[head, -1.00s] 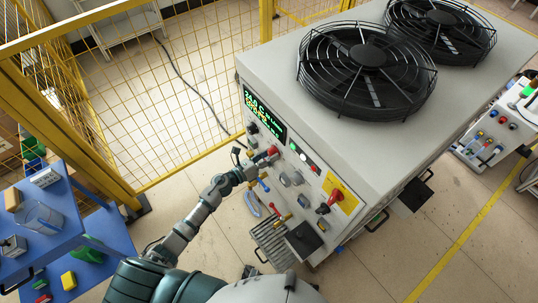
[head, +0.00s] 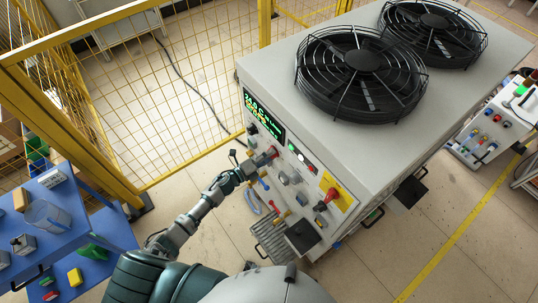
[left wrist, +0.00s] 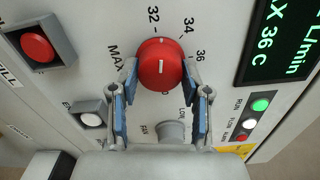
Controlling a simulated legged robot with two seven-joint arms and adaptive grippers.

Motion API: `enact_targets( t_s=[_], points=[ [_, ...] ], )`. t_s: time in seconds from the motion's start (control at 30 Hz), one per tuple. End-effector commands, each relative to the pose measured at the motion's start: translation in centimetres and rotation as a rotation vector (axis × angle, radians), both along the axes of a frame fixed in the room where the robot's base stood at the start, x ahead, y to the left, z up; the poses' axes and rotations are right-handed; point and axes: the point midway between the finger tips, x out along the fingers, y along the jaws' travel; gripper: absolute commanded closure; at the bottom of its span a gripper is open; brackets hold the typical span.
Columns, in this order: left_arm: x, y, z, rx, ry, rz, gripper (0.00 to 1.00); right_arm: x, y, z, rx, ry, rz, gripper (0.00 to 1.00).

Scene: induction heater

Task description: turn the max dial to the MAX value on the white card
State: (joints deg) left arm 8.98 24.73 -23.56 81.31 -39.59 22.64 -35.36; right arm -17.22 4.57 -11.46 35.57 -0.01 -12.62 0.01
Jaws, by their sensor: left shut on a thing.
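The red round dial (left wrist: 160,64) is on the white front panel, with a white mark on its face towards the picture's top, between the printed 32 and 34. The word MAX is printed to its left. My left gripper (left wrist: 161,85) has one blue-padded finger on each side of the dial and is shut on it. In the head view the left gripper (head: 260,163) reaches the machine's front panel at the red dial (head: 272,152). A green display (left wrist: 283,38) partly shows "X 36 C". I cannot make out the white card. My right gripper is out of view.
A red square-framed button (left wrist: 38,46), a white button (left wrist: 91,119) and a grey FAN knob (left wrist: 171,131) lie close to the dial. A red switch on a yellow plate (head: 340,191) is further right. A yellow fence (head: 190,90) stands left of the machine.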

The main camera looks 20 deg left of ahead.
Motion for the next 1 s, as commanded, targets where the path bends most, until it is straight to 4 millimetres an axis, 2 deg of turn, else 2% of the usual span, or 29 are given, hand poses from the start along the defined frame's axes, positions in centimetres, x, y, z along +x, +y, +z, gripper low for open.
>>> enact_targets(
  t_s=[0.4, 0.9, 0.93, 1.0],
  points=[
    [0.26, 0.38, 0.14, -0.128, 0.102, 0.009, 0.88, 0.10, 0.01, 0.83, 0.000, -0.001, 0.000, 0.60],
    [0.23, 0.38, 0.07, -0.143, 0.113, 0.010, 0.88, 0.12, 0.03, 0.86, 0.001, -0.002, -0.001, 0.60],
    [0.24, 0.38, 0.06, -0.143, 0.113, 0.010, 0.51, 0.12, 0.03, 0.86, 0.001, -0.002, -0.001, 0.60],
    [0.20, 0.34, 0.06, -0.142, 0.113, 0.008, 0.33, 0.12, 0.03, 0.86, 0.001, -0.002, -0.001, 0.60]
  ],
)
